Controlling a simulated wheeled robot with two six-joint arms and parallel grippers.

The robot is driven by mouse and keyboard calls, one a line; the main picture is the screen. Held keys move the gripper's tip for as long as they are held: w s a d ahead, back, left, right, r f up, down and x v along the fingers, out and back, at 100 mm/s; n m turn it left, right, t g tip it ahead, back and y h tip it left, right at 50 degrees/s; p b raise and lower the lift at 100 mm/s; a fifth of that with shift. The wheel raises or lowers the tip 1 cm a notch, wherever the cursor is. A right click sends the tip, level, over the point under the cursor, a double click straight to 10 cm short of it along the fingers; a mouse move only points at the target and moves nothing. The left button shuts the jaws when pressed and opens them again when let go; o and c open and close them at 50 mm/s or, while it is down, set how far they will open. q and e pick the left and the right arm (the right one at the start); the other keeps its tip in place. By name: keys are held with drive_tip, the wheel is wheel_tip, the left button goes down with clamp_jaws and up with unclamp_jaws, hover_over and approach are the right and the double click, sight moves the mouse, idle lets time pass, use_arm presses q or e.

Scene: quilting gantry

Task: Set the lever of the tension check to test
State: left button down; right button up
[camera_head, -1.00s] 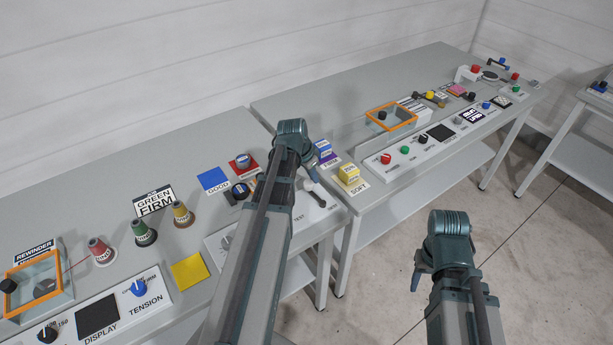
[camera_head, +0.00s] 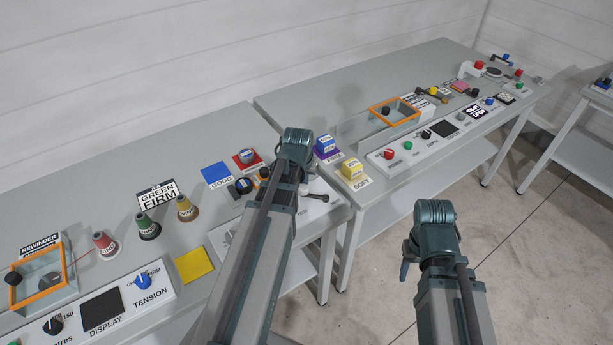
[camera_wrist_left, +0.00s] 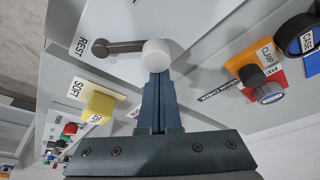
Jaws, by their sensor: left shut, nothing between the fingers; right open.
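The tension check lever is a dark arm with a white round knob. In the left wrist view the lever arm (camera_wrist_left: 122,47) lies beside the REST label (camera_wrist_left: 82,47), with its dark round end by that label. The white knob (camera_wrist_left: 155,52) is right at my left fingertips; I cannot tell whether they touch. My left gripper (camera_wrist_left: 157,76) is shut and empty. In the head view the lever (camera_head: 326,197) shows partly past my left wrist (camera_head: 297,150), which hides the knob and the TEST label. My right gripper (camera_head: 408,262) is open over the floor, away from the tables.
A yellow block (camera_head: 352,169) by the SOFT label and a blue block (camera_head: 324,145) stand on the neighbouring table. Thread cones (camera_head: 148,227) stand further left.

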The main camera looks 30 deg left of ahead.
use_arm(q)
drive_tip(key=shift+s, duration=0.45)
idle(0.4)
drive_tip(key=shift+w, duration=0.1)
drive_tip(key=shift+w+a, duration=0.15)
drive_tip(key=shift+w, duration=0.4)
drive_tip(key=shift+w+a, duration=0.2)
drive_tip(key=shift+w, duration=0.4)
drive_tip(key=shift+w+a, duration=0.2)
drive_tip(key=shift+w, duration=0.4)
drive_tip(key=shift+a+r+p, duration=0.1)
drive_tip(key=shift+r+p, duration=0.5)
drive_tip(key=p+v, duration=0.8)
drive_tip(key=v, duration=0.1)
drive_tip(key=shift+f, duration=0.15)
